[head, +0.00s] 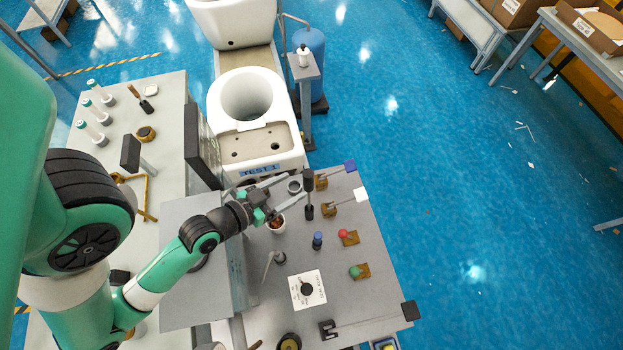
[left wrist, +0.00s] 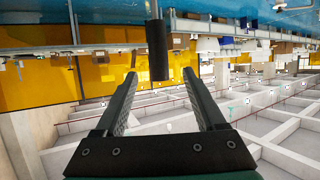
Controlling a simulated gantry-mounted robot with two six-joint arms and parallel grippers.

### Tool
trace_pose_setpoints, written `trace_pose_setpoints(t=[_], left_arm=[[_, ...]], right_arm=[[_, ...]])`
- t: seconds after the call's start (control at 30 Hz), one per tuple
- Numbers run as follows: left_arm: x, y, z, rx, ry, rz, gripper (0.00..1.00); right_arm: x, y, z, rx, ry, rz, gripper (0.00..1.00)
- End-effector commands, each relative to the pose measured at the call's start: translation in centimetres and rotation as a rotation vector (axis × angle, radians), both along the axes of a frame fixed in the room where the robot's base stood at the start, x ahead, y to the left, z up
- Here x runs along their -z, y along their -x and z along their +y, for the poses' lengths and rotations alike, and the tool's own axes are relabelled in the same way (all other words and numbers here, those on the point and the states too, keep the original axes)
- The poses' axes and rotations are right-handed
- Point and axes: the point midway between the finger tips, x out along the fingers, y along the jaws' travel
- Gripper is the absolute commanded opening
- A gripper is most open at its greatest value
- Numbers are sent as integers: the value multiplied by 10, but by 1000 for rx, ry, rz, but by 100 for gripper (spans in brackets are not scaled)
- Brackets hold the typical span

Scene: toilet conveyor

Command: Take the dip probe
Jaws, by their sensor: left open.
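The dip probe appears to be the dark, upright piece with a thick black handle (head: 308,181) on the grey table's upper part. In the left wrist view its black handle (left wrist: 157,48) hangs from a thin rod, in front of and roughly centred between the fingertips. My left gripper (head: 296,187) reaches in from the left with its fingers apart, just left of the handle. In the left wrist view the open gripper (left wrist: 160,76) has nothing clamped between its fingers. I cannot tell whether either finger touches the handle. My right gripper is not in view.
A small cup (head: 276,224) stands below the left gripper. A blue-topped piece (head: 318,240), red knob (head: 343,233), green knob (head: 355,271) and white dial plate (head: 307,290) are nearby. A white toilet (head: 256,145) stands behind the table. The blue floor at right is mostly clear.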

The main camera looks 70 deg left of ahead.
Motion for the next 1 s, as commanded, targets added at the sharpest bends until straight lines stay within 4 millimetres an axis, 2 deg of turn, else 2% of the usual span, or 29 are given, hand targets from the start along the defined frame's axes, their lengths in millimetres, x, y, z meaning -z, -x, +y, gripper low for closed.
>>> trace_pose_setpoints(t=[0.27,0.53,0.8,0.87,1.0], left_arm=[[5,-16,7,3,-1,-3,72],[22,-55,25,3,-2,-2,72],[26,-59,27,1,-1,-2,72],[26,-59,27,1,-1,-2,63],[26,-59,27,1,-1,-2,38]], right_arm=[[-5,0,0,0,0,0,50],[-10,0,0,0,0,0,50],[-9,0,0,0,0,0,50],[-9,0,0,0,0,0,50],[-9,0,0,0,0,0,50]])
